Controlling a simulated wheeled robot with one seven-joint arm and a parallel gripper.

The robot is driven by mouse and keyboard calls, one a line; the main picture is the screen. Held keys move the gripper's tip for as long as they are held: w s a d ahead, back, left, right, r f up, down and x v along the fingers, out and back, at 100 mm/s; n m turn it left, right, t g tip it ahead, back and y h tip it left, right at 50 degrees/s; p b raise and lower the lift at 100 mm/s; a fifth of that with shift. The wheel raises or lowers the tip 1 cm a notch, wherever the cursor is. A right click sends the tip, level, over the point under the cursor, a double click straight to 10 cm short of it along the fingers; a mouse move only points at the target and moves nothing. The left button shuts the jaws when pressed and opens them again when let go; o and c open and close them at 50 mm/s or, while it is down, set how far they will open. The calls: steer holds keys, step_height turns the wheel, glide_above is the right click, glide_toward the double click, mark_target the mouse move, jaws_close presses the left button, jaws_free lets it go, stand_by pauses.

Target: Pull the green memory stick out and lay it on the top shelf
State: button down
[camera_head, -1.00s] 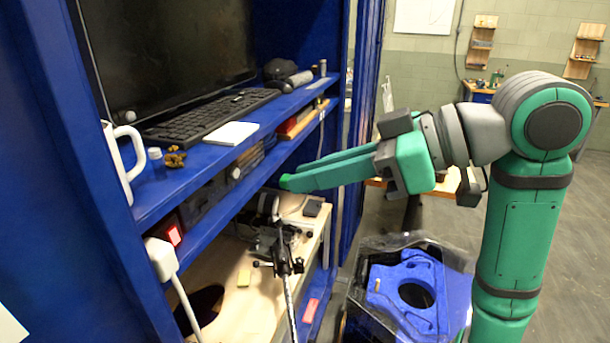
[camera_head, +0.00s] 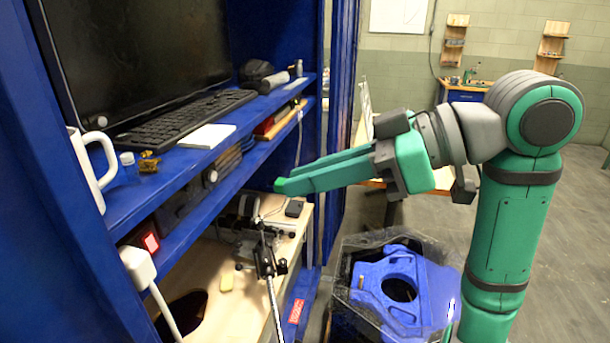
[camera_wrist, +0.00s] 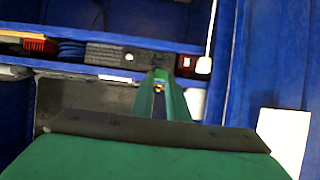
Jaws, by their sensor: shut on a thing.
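My gripper (camera_head: 280,185) reaches left toward the blue shelf unit, its two long green fingers close together. In the wrist view the fingertips (camera_wrist: 160,75) nearly meet, with a small yellowish and green bit, seemingly the memory stick (camera_wrist: 158,88), between them. The fingers hide most of it, and I cannot make it out in the head view. The top shelf (camera_head: 150,189) is blue and carries a keyboard, a white pad and a mug. In the head view the fingertips appear lower than the shelf surface and right of its front edge.
On the top shelf stand a white mug (camera_head: 94,160), a keyboard (camera_head: 185,117), a white pad (camera_head: 207,136) and a monitor (camera_head: 130,60). A red-lit switch (camera_head: 150,242) and white plug (camera_head: 138,265) sit lower. A blue-topped machine (camera_head: 405,290) stands below my arm.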

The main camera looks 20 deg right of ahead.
steer(key=shift+s+d, duration=0.55)
steer(key=shift+d, duration=0.35)
steer(key=shift+a, duration=0.15)
